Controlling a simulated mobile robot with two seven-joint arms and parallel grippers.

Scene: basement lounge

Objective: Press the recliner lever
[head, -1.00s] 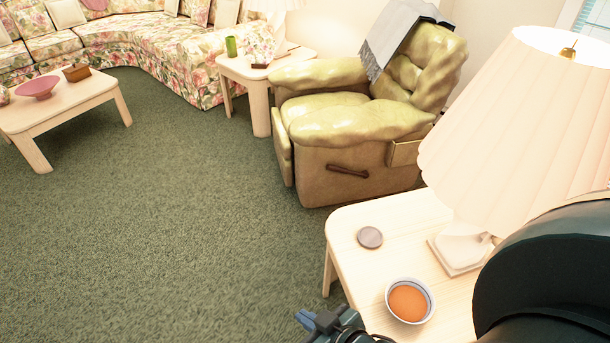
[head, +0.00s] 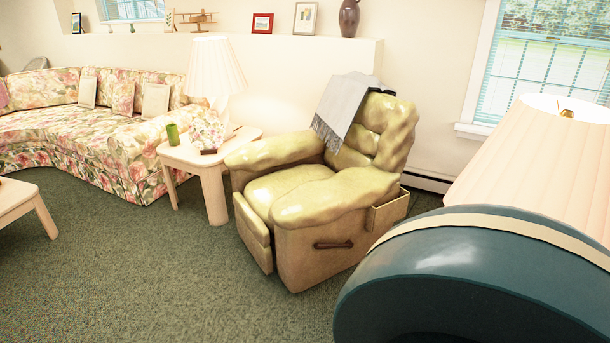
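The recliner (head: 315,205) is a yellow-green padded armchair standing across the carpet, its near side facing me. Its lever (head: 334,245) is a short dark brown handle, lying about level on that near side panel below the armrest. Nothing touches the lever. A grey throw (head: 347,108) hangs over the backrest. Neither of my grippers shows in the head view now.
A side table (head: 217,187) with a green cup (head: 172,134) and a lamp (head: 213,75) stands left of the recliner. A floral sofa (head: 110,150) is behind it. A coffee table (head: 20,205) is at the left edge. Another lampshade (head: 540,150) rises at right. Carpet (head: 150,285) in front is clear.

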